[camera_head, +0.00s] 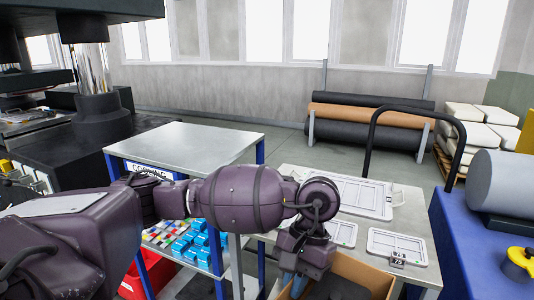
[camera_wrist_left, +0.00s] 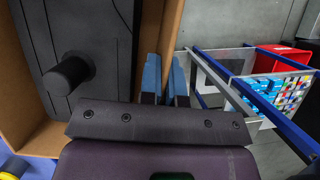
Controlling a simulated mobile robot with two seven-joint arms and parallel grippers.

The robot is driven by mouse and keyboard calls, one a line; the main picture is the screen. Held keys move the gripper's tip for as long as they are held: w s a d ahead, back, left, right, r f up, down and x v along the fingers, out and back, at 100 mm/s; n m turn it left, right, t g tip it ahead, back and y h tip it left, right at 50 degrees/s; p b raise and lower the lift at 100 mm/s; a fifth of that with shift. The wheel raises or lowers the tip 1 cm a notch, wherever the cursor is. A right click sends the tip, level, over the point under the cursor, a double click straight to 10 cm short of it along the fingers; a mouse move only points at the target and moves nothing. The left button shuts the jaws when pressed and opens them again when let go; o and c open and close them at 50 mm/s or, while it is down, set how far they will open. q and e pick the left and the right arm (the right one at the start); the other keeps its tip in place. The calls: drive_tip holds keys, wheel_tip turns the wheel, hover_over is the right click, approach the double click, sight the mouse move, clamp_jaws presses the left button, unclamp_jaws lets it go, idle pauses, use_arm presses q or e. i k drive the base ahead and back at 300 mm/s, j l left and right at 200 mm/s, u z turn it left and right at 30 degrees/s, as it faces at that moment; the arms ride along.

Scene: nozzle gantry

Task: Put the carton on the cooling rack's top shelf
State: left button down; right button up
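The carton (camera_head: 376,275) is an open brown cardboard box with a dark insert, cut off by the bottom edge of the head view. In the left wrist view its brown wall (camera_wrist_left: 172,30) runs beside a black insert with a round knob. My left gripper (camera_wrist_left: 165,75) points down at this wall, with one blue-tipped finger on each side, closed on it. The cooling rack's top shelf (camera_head: 190,140) is a bare grey slab on blue posts, left of the carton. My right gripper is not in view.
Blue boxes (camera_head: 200,240) and colourful items sit on the rack's lower shelf, with a red bin (camera_head: 150,272) below. A grey table (camera_head: 415,205) behind the carton holds several white frames. A blue bench (camera_head: 460,250) with a grey cylinder stands at right.

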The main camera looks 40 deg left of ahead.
sight(181, 142)
drive_tip(key=j+u, duration=0.35)
drive_tip(key=j, duration=1.45)
